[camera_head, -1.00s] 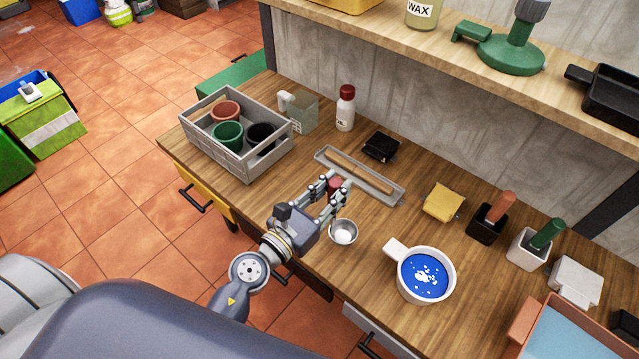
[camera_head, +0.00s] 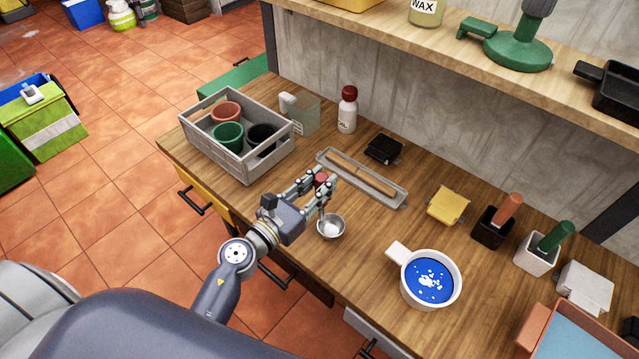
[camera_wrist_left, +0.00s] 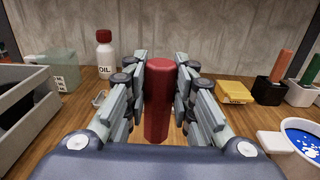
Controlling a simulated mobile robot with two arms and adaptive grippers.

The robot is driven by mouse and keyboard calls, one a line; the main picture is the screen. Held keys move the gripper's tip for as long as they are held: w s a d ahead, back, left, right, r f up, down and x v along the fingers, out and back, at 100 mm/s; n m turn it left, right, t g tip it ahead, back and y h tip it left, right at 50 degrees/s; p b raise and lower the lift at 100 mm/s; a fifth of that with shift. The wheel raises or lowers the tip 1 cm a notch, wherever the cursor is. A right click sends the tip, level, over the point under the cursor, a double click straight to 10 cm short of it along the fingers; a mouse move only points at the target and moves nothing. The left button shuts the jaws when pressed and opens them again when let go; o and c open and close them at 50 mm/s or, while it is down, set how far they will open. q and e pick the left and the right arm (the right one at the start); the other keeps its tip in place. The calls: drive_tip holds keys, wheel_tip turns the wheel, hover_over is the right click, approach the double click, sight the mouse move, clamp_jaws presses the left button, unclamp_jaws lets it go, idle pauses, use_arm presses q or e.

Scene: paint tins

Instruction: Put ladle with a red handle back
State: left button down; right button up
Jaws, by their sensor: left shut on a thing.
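The ladle has a red handle and a small round metal bowl (camera_head: 331,227). My left gripper (camera_head: 323,188) is shut on the red handle, which stands upright between the fingers. The bowl hangs below the fingers over the near part of the wooden bench; I cannot tell if it touches the bench. In the left wrist view the red handle (camera_wrist_left: 158,105) fills the gap between the fingers, and the bowl is hidden. A long grey tray (camera_head: 401,199) with a wooden stick in it lies just behind and right of the gripper. My right gripper is not in view.
A grey crate (camera_head: 245,172) with several pots stands left. A white pan (camera_head: 409,293) of blue paint stands right. An oil bottle (camera_head: 347,112), black box (camera_head: 384,149), yellow box (camera_head: 448,205) and brush holders line the back. A shelf (camera_head: 420,60) overhangs the rear.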

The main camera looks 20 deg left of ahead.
use_arm(q)
drive_tip(key=c, duration=1.3)
unclamp_jaws()
drive_tip(key=shift+f, duration=0.1)
drive_tip(key=shift+c, duration=0.2)
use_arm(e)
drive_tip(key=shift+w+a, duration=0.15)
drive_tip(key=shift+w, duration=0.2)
use_arm(q)
drive_tip(key=shift+s, duration=0.2)
drive_tip(key=b+v, duration=0.4)
drive_tip(key=v, duration=0.7)
drive_tip(key=shift+s+r+b, duration=0.25)
drive_tip(key=shift+s+b, duration=0.05)
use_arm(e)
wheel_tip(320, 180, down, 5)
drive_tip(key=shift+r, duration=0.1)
use_arm(q)
drive_tip(key=shift+a, duration=0.1)
